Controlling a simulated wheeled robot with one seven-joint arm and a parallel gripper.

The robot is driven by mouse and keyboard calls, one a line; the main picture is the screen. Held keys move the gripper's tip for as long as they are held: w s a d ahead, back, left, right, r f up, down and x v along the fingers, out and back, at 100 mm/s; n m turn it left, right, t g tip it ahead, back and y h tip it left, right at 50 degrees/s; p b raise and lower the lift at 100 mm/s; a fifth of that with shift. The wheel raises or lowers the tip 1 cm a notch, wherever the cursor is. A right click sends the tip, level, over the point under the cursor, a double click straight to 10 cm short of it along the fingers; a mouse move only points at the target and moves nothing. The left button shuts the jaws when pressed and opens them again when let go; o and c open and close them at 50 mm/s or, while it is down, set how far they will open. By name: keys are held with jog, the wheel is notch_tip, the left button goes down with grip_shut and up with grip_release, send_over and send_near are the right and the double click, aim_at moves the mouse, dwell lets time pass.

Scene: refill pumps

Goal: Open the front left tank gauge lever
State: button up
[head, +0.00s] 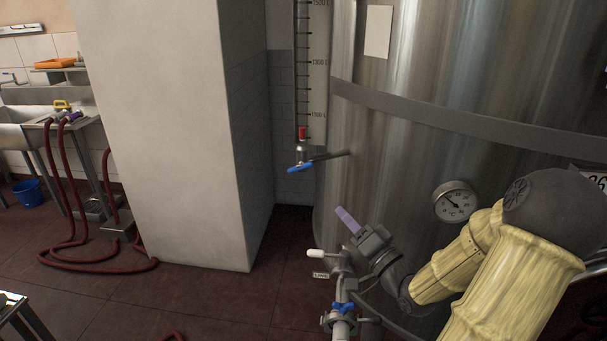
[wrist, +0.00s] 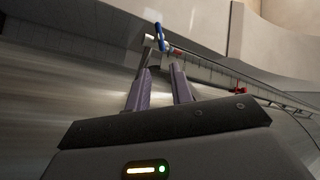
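The gauge lever (head: 300,168) is a small blue handle on a valve that juts from the steel tank (head: 400,75), at the foot of the level gauge scale (head: 313,75). A red marker shows in the gauge just above it. In the wrist view the blue lever (wrist: 160,38) is straight ahead, beyond my fingertips. My gripper (head: 346,217) is in front of the tank, below and to the right of the lever, and apart from it. In the wrist view my gripper (wrist: 161,70) has its two purple fingers apart, with nothing held between them.
Below my gripper are a white-handled valve (head: 316,253) and a blue-handled valve (head: 345,307), close to it. A dial thermometer (head: 455,201) sits on the tank. A white pillar (head: 165,130) stands left. Red hoses (head: 100,264) lie on the floor beyond it.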

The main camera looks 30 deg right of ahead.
aim_at(300, 168)
jog(key=p+x, duration=0.1)
jog(key=x, duration=1.6)
jog(key=shift+w, duration=0.2)
jog(key=shift+a, duration=0.1)
grip_shut()
